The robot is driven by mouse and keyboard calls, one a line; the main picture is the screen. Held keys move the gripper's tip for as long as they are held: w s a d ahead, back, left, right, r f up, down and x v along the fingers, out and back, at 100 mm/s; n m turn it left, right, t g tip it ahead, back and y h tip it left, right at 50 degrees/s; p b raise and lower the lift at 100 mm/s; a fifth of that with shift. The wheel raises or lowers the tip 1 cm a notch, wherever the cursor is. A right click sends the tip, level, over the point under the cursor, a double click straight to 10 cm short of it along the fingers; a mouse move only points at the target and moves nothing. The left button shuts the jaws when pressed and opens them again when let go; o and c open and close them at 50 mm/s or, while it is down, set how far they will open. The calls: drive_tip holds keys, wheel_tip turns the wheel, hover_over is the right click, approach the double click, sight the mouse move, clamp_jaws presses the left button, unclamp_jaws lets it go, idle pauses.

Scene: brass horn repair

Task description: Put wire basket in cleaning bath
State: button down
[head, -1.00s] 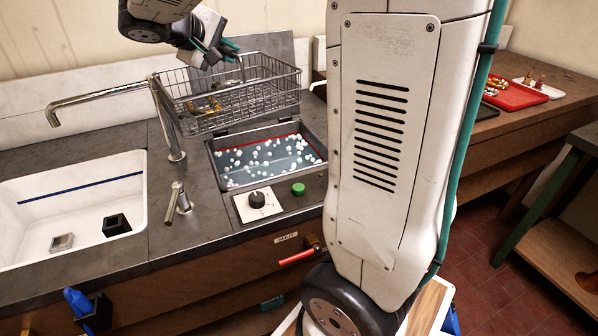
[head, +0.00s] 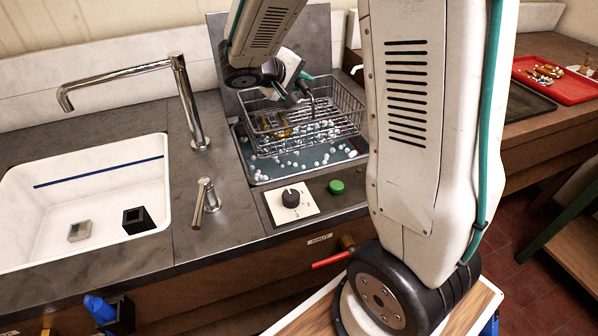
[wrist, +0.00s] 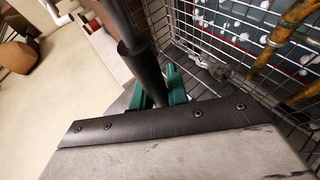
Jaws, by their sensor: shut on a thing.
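The wire basket (head: 350,105) is over the cleaning bath (head: 258,178), its lower part down at the level of the bath's opening and among white bubbles. I cannot tell whether it rests on the bottom. Brass pieces (head: 283,128) lie in it. My gripper (head: 305,84) is shut on the basket's handle at its upper side. In the wrist view the green fingers (wrist: 160,90) close around a dark bar, with the basket's wires (wrist: 200,50) and brass tubes (wrist: 292,25) beside them.
A white sink (head: 100,200) with a tall tap (head: 185,95) lies to the left. A knob (head: 290,198) and a green button (head: 336,187) are on the panel in front of the bath. A raised dark lid panel (head: 230,60) stands behind it. A red tray (head: 565,85) sits at far right.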

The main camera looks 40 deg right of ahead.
drive_tip(key=f, duration=0.4)
drive_tip(key=s+f, duration=0.1)
drive_tip(key=f, duration=0.3)
drive_tip(key=a+f, duration=0.1)
drive_tip(key=f, duration=0.3)
drive_tip(key=shift+s+f, duration=0.1)
drive_tip(key=shift+s, duration=0.15)
drive_tip(key=shift+f, duration=2.4)
drive_tip(key=c, duration=1.4)
unclamp_jaws()
drive_tip(key=shift+o, duration=0.2)
